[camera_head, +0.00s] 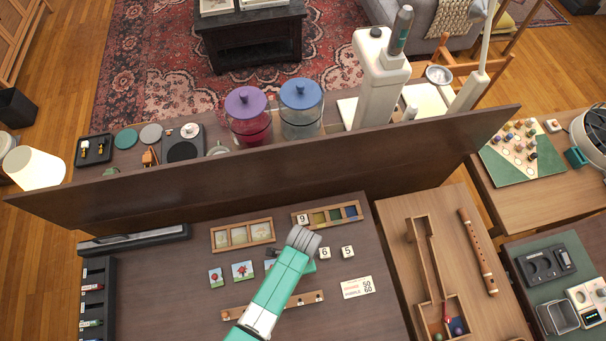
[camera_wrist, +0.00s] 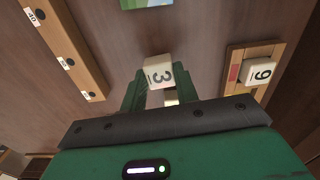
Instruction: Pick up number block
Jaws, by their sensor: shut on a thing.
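My gripper (camera_wrist: 157,88) is shut on a white number block marked 3 (camera_wrist: 158,72), held between its two green fingers in the wrist view. Part of another white surface (camera_wrist: 170,97) shows just below it; I cannot tell whether it is a separate block. In the head view my arm hides the held block. White blocks marked 6 (camera_head: 324,253) and 5 (camera_head: 347,252) lie right of my gripper. A block marked 9 (camera_head: 303,218) sits in the left end of a wooden tray (camera_head: 327,205) with colored slots; it also shows in the wrist view (camera_wrist: 262,71).
A wooden peg rail (camera_head: 240,311) runs under my arm. A printed card (camera_head: 357,287) lies at right. A tall dark panel (camera_head: 270,170) bounds the table's back.

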